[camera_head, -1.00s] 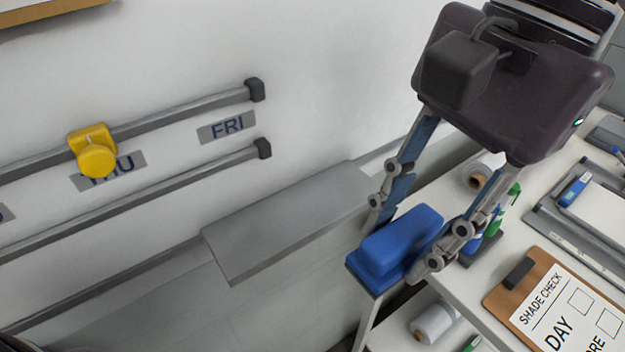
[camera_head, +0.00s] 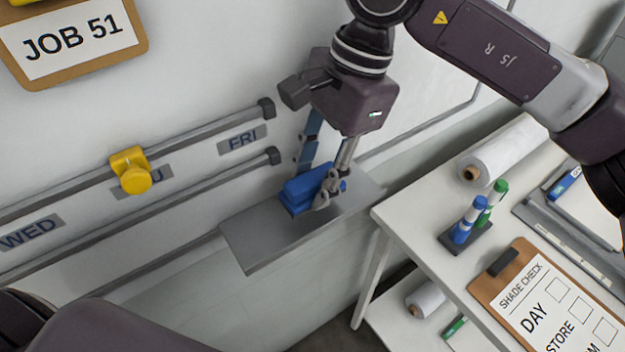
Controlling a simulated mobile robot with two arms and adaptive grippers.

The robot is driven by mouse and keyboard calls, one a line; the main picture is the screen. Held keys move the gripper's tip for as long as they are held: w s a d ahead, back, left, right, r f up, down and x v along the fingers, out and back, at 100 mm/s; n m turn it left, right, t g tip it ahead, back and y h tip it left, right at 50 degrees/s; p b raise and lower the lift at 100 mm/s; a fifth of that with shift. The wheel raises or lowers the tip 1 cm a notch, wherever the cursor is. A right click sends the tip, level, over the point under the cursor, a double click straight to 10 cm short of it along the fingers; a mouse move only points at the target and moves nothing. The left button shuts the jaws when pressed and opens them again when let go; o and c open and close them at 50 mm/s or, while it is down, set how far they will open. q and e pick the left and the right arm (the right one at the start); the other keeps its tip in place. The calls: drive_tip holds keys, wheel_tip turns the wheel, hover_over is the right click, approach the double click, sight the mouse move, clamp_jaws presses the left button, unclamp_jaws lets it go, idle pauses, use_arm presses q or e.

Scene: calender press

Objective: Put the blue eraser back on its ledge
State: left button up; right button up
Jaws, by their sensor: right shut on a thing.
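The blue eraser (camera_head: 303,190) is over the right half of the grey wall ledge (camera_head: 262,238). My right gripper (camera_head: 322,190) is shut on the eraser, with one finger on its near side and the other behind it. The eraser's underside is at or very close to the ledge surface; I cannot tell whether it touches. Part of the eraser is hidden by the near finger. My left arm shows at the lower left, but its gripper is out of the picture.
Left of the ledge, two grey rails carry a yellow slider (camera_head: 131,171) and day labels. A white table (camera_head: 415,225) on the right holds a paper roll (camera_head: 503,150), blue and green markers (camera_head: 471,218) and a clipboard (camera_head: 545,300). The ledge's left half is clear.

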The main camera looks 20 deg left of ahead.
sight(311, 190)
drive_tip(key=shift+f+p, duration=0.35)
drive_tip(key=shift+f, duration=0.4)
drive_tip(key=shift+a+f+p, duration=0.2)
drive_tip(key=shift+f+p, duration=0.05)
drive_tip(key=shift+p, duration=0.1)
drive_tip(key=shift+w+a+f, duration=0.1)
drive_tip(key=shift+f, duration=0.3)
drive_tip(key=shift+f, duration=0.1)
drive_tip(key=o, duration=1)
